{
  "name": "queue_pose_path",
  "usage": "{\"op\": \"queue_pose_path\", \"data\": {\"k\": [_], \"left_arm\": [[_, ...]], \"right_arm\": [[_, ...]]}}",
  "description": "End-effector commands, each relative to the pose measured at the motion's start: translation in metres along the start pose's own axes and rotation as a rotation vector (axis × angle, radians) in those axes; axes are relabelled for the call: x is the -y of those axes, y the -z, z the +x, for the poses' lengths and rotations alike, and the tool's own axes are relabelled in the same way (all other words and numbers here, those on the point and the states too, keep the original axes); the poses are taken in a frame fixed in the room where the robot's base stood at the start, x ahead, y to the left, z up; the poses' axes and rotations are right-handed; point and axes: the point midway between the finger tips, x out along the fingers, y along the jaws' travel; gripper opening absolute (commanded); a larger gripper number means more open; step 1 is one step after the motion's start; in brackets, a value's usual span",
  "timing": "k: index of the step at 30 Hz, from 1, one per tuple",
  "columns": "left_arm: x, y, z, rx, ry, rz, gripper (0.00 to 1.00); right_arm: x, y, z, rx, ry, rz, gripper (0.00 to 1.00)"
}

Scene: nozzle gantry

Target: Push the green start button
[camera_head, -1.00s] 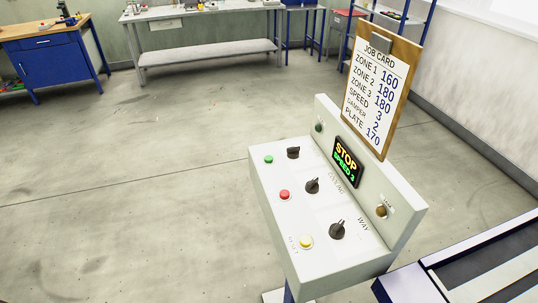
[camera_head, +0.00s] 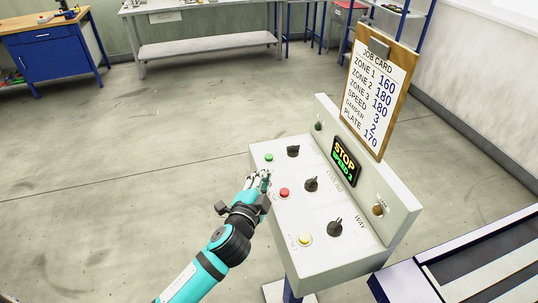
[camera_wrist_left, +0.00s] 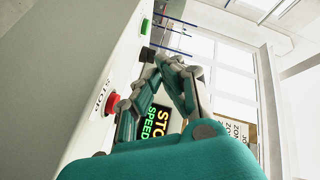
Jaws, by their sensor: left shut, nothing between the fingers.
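The green start button (camera_head: 269,157) is at the far left corner of the white control panel (camera_head: 322,250). It also shows in the left wrist view (camera_wrist_left: 145,26), beyond my fingertips. My left gripper (camera_head: 266,176) is shut and empty. In the head view its fingertips appear just below the green button, near the panel's left edge; a gap shows between them. In the left wrist view the shut left gripper (camera_wrist_left: 160,62) has its fingers beside the panel face. My right gripper is in neither view.
A red stop button (camera_head: 284,192), a yellow button (camera_head: 304,239) and black knobs (camera_head: 311,184) are on the same panel. A display (camera_head: 345,160) reads STOP, SPEED 2. A job card (camera_head: 376,90) stands behind the panel. Open floor (camera_head: 120,190) lies to the left.

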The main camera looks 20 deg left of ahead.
Motion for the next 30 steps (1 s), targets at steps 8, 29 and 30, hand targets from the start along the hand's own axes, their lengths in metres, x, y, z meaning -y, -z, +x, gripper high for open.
{"op": "queue_pose_path", "data": {"k": [8, 29, 30], "left_arm": [[0.076, 0.173, 0.015, -0.601, 0.352, 0.680, 0.00], [0.092, 0.043, 0.116, -1.219, -0.366, 2.801, 0.00], [0.096, 0.040, 0.117, -1.213, -0.386, 2.812, 0.00]], "right_arm": [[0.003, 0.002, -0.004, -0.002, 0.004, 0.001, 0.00], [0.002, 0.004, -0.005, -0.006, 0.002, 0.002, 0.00], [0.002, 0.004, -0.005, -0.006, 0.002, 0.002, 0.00]]}}
